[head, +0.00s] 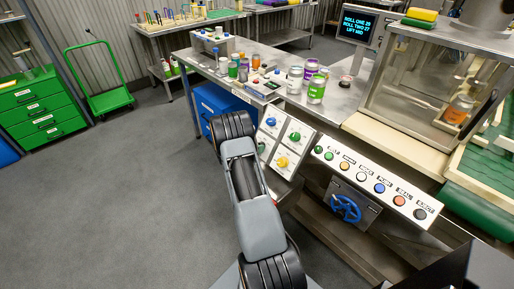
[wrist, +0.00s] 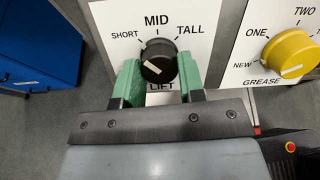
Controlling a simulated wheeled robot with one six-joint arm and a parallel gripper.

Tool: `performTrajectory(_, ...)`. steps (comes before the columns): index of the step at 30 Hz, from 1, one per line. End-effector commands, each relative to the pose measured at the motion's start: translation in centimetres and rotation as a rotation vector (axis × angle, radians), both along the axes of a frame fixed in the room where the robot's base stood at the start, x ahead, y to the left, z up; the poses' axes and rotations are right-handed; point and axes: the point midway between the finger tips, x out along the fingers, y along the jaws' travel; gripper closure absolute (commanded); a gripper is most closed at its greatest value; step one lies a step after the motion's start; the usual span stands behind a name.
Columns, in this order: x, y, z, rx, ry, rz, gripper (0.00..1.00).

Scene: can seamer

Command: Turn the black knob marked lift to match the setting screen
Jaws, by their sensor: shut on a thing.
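The black lift knob (wrist: 158,62) is in the wrist view, on a white plate labelled SHORT at left, MID at top and TALL at right. Its white mark shows on the lower-left part of its face, away from MID; its exact bearing is hard to tell. My gripper (wrist: 157,82) is shut on the knob, one green finger on each side, partly covering the LIFT label. The setting screen (head: 357,25) in the head view has a last line reading LIFT MID.
The yellow grease knob (wrist: 290,55) is close to the right of my gripper. Blue (head: 271,122) and green (head: 295,136) knobs sit above on the panel. A button row (head: 379,188) and blue handwheel (head: 345,208) lie to the right. Open floor (head: 130,200) is at left.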

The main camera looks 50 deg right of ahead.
Motion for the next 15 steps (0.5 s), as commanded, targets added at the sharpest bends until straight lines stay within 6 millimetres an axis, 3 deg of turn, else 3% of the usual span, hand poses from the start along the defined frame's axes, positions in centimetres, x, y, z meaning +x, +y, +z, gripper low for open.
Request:
performTrajectory(8,0.00,-0.01,-0.23,-0.003,-0.033,-0.020,0.87)
performTrajectory(15,0.10,-0.05,-0.56,-0.015,-0.166,-0.096,0.87)
